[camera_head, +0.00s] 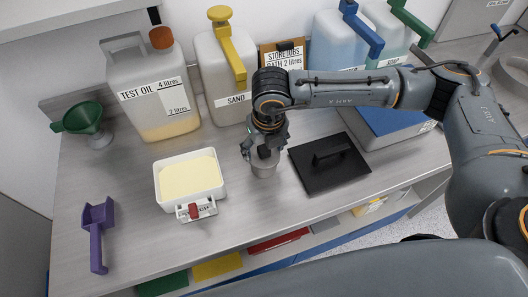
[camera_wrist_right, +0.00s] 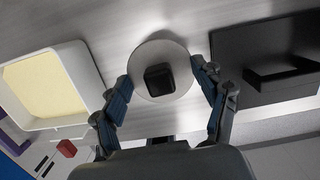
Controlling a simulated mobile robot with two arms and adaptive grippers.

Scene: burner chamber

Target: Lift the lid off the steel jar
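The steel jar (camera_head: 264,166) is a small grey cup standing upright on the bench, right of the white tub. In the right wrist view its round pale lid (camera_wrist_right: 148,60) with a dark square knob (camera_wrist_right: 159,79) shows from above. My right gripper (camera_head: 265,145) points down over the jar. In the right wrist view its fingers (camera_wrist_right: 163,95) are spread wide on both sides of the knob, with visible gaps to it. The gripper partly hides the lid in the head view. My left gripper is not in either view.
A white tub (camera_head: 160,190) of pale yellow material stands left of the jar, a black handled plate (camera_head: 345,172) close on its right. Test oil (camera_head: 120,72) and sand (camera_head: 207,60) containers stand behind. A purple scoop (camera_head: 96,235) lies far left. Bench is clear in front of the jar.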

